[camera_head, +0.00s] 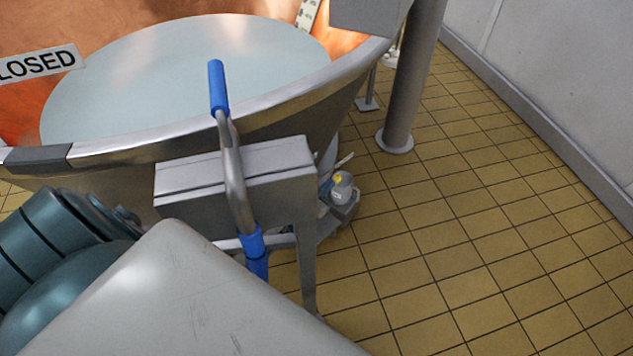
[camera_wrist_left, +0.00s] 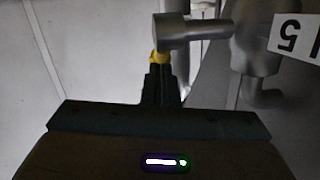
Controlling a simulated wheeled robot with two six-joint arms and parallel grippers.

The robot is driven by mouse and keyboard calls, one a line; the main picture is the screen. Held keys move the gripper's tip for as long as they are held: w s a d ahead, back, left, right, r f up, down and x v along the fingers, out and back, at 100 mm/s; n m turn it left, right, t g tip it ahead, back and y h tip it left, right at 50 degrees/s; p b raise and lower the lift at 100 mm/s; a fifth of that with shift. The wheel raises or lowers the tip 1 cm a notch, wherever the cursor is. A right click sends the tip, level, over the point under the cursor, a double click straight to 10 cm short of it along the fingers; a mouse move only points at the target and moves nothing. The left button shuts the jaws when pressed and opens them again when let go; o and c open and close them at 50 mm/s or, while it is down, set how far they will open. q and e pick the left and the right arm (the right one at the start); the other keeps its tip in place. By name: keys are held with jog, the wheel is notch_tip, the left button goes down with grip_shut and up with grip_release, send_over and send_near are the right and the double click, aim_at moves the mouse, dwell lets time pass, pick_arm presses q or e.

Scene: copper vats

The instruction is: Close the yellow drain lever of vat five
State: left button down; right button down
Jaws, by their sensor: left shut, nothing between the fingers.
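The copper vat (camera_head: 285,108) with a steel rim and pale liquid fills the upper left of the head view. In the left wrist view, a white plate with an upside-down 5 (camera_wrist_left: 290,42) is at the upper right. My left gripper (camera_wrist_left: 159,76) is shut and empty, its tips pointing up in that view. A small yellow piece (camera_wrist_left: 160,58) shows right at the tips, below a grey metal cylinder fitting (camera_wrist_left: 190,34). Most of the yellow piece is hidden, and I cannot tell whether the tips touch it. I cannot make out the fingers in the head view. My right gripper is not in view.
A bent metal bar with blue grips (camera_head: 218,88) rises before a grey steel box (camera_head: 285,160) at the vat's front. A grey fitting with a yellow spot (camera_head: 342,188) is low beside it. A column (camera_head: 408,95) stands behind. The tiled floor (camera_head: 480,220) at right is clear.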

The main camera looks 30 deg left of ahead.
pick_arm(q)
jog(key=shift+w+d, duration=0.1)
jog(key=shift+w, duration=0.3)
jog(key=shift+w+d+f, duration=0.1)
jog(key=shift+w+f, duration=0.25)
jog(key=shift+w, duration=0.05)
jog(key=shift+w+f, duration=0.15)
dwell(1.1)
